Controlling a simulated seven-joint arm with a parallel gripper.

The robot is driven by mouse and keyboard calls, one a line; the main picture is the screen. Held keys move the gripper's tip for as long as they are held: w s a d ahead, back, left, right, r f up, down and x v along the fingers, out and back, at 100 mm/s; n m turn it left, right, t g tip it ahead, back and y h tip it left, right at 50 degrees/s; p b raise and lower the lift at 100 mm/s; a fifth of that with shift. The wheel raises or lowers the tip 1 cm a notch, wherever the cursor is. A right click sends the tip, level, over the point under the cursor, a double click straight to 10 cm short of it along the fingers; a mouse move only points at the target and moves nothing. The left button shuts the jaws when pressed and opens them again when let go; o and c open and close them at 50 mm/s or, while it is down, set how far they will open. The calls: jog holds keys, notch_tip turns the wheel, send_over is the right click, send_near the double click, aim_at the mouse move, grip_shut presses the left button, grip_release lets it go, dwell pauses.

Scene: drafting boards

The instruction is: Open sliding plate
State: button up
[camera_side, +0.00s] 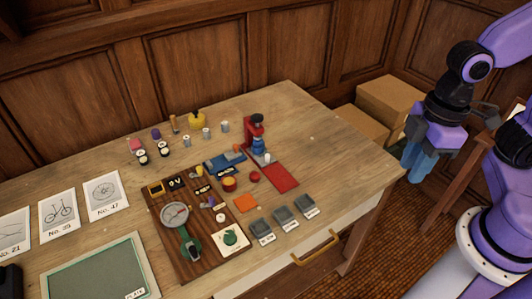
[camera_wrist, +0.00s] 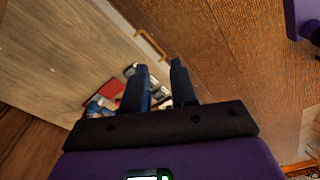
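A dark wooden board (camera_side: 182,262) with several small fittings lies on the table. They include a round grey dial (camera_side: 175,215), a green strap-like part (camera_side: 190,243) and a white plate with a green shape (camera_side: 231,239). A flat red plate (camera_side: 281,178) lies beside a red and blue upright device (camera_side: 255,135). I cannot tell which piece is the sliding plate. My gripper (camera_side: 420,178) hangs beyond the table's right edge, well apart from the board. In the wrist view its two blue fingers (camera_wrist: 160,66) stand apart with nothing seen between them.
Cardboard boxes (camera_side: 388,103) stand behind my gripper. Picture cards (camera_side: 59,211) and a green mat (camera_side: 98,271) lie at left. The table's right end is clear.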

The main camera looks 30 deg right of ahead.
jog(key=w+a+y, duration=0.1)
jog(key=w+a, duration=0.3)
jog(key=w, duration=0.3)
jog(key=m+t+y, duration=0.1)
jog(key=m+t, duration=0.2)
send_over(268, 155)
jog(key=s+d, duration=0.5)
notch_tip(268, 155, down, 6)
jog(key=f, duration=0.1)
jog(key=x, duration=1.6)
jog(key=shift+w+a+f, duration=0.15)
jog(key=shift+a+f, duration=0.1)
jog(key=shift+a, duration=0.2)
grip_shut()
